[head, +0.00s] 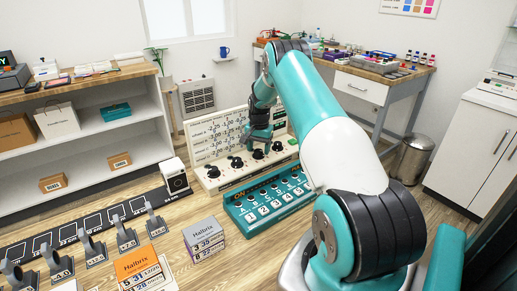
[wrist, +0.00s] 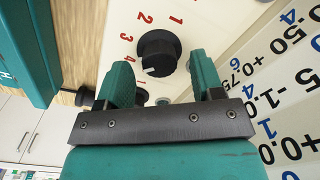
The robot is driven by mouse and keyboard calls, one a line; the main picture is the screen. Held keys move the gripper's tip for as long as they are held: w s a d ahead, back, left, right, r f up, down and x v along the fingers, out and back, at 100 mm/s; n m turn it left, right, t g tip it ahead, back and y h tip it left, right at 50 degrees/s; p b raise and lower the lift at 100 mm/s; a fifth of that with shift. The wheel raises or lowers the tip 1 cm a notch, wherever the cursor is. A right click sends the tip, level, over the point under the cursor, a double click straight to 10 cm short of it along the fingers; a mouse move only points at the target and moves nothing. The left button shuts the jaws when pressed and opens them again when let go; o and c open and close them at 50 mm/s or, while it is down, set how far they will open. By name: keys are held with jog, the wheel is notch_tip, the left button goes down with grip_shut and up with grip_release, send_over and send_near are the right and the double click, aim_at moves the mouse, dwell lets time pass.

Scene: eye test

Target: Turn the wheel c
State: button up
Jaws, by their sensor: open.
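A cream panel (head: 228,178) with a row of black wheels stands on the floor-level surface in the head view. One black wheel (wrist: 158,52), ringed by red numerals 1 to 4, shows in the wrist view. My gripper (head: 259,146) is at the panel, over its right half. In the wrist view my gripper (wrist: 160,64) is open, with its two teal fingers on either side of the wheel's near edge. I cannot tell whether they touch it. No letter is readable beside this wheel, so I cannot tell that it is wheel c.
A cream board (head: 212,142) with rows of printed numbers rises behind the wheels. A teal switch box (head: 236,214) stands close in front of the panel. Grey levers (head: 125,236) line the left front.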

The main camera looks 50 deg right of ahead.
jog(key=shift+f, duration=0.5)
jog(key=c, duration=0.9)
jog(key=shift+n, duration=0.4)
jog(key=n+b, duration=0.1)
jog(key=n, duration=0.2)
jog(key=shift+b, duration=0.35)
jog(key=n+b, duration=0.1)
jog(key=n, duration=0.4)
